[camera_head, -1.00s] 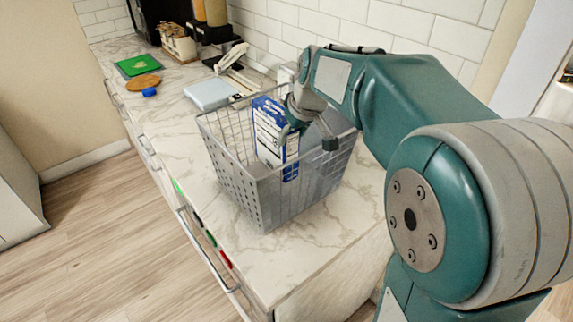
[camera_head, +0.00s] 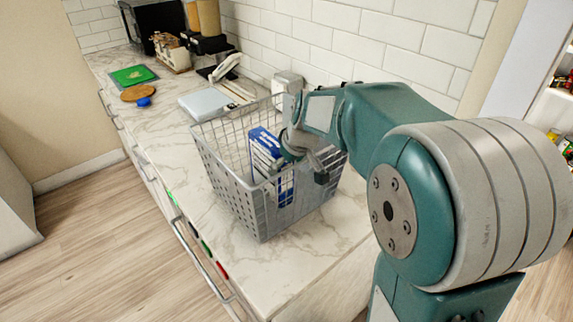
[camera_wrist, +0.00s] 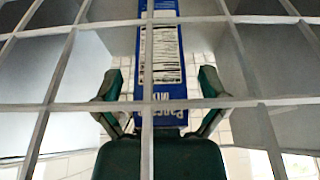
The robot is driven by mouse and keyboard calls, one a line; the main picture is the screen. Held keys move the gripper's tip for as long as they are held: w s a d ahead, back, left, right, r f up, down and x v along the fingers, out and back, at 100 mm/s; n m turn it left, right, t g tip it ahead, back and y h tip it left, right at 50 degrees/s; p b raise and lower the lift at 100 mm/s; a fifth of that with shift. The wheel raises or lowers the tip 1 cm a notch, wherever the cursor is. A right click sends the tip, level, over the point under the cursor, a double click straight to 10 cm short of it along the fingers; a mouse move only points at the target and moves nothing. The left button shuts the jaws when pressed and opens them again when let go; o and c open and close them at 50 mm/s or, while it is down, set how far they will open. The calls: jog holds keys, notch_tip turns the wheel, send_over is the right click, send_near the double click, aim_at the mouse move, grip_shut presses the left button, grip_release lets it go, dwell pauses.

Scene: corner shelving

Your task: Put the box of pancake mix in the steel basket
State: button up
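The blue and white box of pancake mix (camera_head: 264,153) stands slightly tilted inside the steel basket (camera_head: 229,185), its top below the rim. My gripper (camera_head: 308,168) is inside the basket, at the right of the box; wires partly cover both. In the wrist view the box (camera_wrist: 160,60) lies between the two spread fingers of my gripper (camera_wrist: 160,95), with a gap on each side. The gripper looks open. Basket wires (camera_wrist: 75,106) cross in front of the wrist camera. The box's bottom contact is hard to see through the mesh.
The basket stands on the marble counter (camera_head: 180,150) near its front end. A pale blue-grey flat item (camera_head: 208,103) lies behind it, with a green board (camera_head: 133,75) and a round wooden board (camera_head: 138,93) farther left. The tiled wall (camera_head: 300,40) is close behind.

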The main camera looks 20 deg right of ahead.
jog(key=shift+r, duration=0.15)
jog(key=v, duration=1.1)
jog(key=s+a+f+m, duration=0.2)
jog(key=s+f, duration=0.1)
jog(key=s, duration=0.7)
jog(key=s+a+f+m+t+h, duration=0.1)
jog(key=s+f+m, duration=0.1)
jog(key=s, duration=0.9)
jog(key=shift+s+a+f+t+h, duration=0.3)
jog(key=shift+s+a+f, duration=0.05)
jog(key=shift+a+f, duration=0.1)
